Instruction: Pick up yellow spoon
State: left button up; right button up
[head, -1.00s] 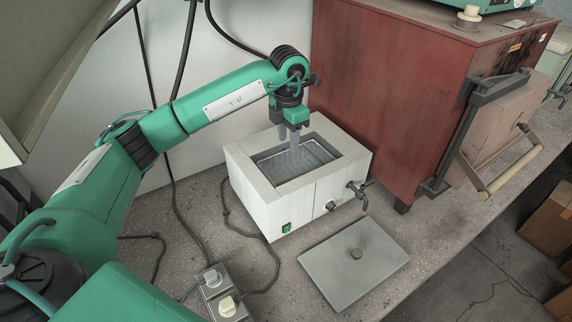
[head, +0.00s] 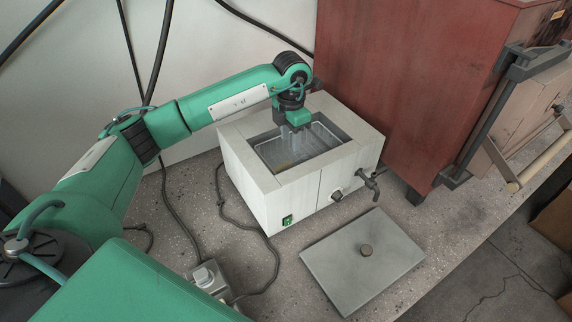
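A white box-shaped bath (head: 258,202) with a tap stands on the bench, its top open. Inside is a metal basin with a wire rack (head: 318,145). A small yellow thing (head: 283,165) shows low at the left side of the basin; it may be the yellow spoon, but it is too small to tell. My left gripper (head: 294,140) points down into the basin opening, to the right of and above the yellow thing. Its fingers look close together, and their gap is unclear. My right gripper is not in view.
A flat grey lid (head: 362,262) with a knob lies on the bench in front of the bath. A tall red cabinet (head: 400,90) stands close on the right. Cables and a socket block (head: 207,280) lie at the front left. The bench edge runs along the right.

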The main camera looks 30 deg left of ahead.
aim_at(288, 163)
pick_arm(q)
notch_tip(288, 163, down, 4)
jog(key=shift+w+r, duration=0.1)
jog(key=shift+a+f+p, duration=0.15)
jog(key=shift+f+p, duration=0.25)
jog(key=shift+f, duration=0.1)
jog(key=f, duration=0.2)
jog(key=f+p, duration=0.1)
jog(key=shift+a+f, duration=0.3)
jog(key=shift+w+f, duration=0.1)
jog(key=shift+f, duration=0.3)
jog(key=shift+c, duration=0.4)
grip_shut()
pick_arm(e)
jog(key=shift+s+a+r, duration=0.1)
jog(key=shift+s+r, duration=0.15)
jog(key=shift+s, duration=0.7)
